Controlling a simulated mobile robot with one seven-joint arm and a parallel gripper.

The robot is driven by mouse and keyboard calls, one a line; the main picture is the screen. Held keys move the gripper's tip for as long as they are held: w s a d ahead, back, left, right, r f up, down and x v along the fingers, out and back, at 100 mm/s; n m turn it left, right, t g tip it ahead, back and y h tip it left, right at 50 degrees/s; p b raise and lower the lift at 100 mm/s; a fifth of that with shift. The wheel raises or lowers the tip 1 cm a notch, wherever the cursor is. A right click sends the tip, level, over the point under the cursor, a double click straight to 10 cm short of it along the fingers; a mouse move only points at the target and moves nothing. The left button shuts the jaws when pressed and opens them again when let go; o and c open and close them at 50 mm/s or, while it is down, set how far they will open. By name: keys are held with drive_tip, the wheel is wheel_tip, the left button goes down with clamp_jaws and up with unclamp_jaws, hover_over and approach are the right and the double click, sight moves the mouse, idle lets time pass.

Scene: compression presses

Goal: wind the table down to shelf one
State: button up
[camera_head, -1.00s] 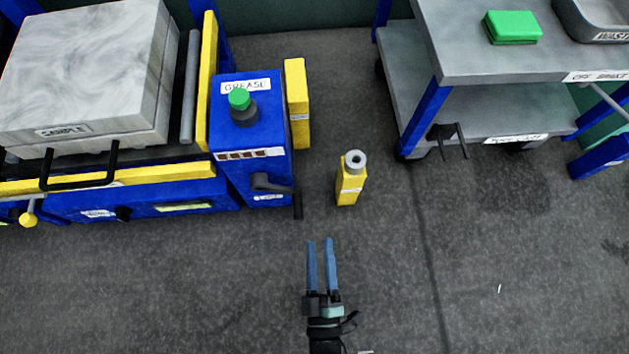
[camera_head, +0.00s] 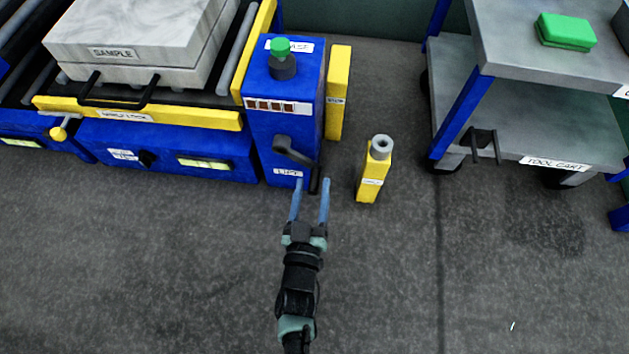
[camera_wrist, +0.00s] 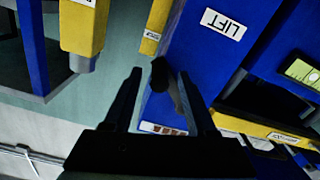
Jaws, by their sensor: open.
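The dark lift crank (camera_head: 295,152) is on the front of a blue box (camera_head: 259,140) labelled LIFT. Its arm slopes down to the right and its grip hangs at the lower end. My gripper (camera_head: 311,184) is open, with its fingertips at the crank's grip in the head view. In the wrist view the crank's grip (camera_wrist: 160,75) shows between the two open fingers of my gripper (camera_wrist: 158,80); contact cannot be told. The table (camera_head: 150,113), with a yellow front edge and rollers, carries a marble-like block (camera_head: 135,35) labelled SAMPLE.
A yellow bottle-like can (camera_head: 370,175) with a grey top stands on the floor right of the crank. A yellow post (camera_head: 338,90) stands beside the blue box. A grey tool cart (camera_head: 530,125) is at the right, with a green box (camera_head: 566,31) on top. Floor in front is clear.

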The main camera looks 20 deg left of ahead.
sight(316, 169)
drive_tip(key=shift+b+x, duration=0.7)
drive_tip(key=shift+x, duration=0.9)
drive_tip(key=c, duration=0.9)
drive_tip(key=shift+d, duration=0.1)
clamp_jaws()
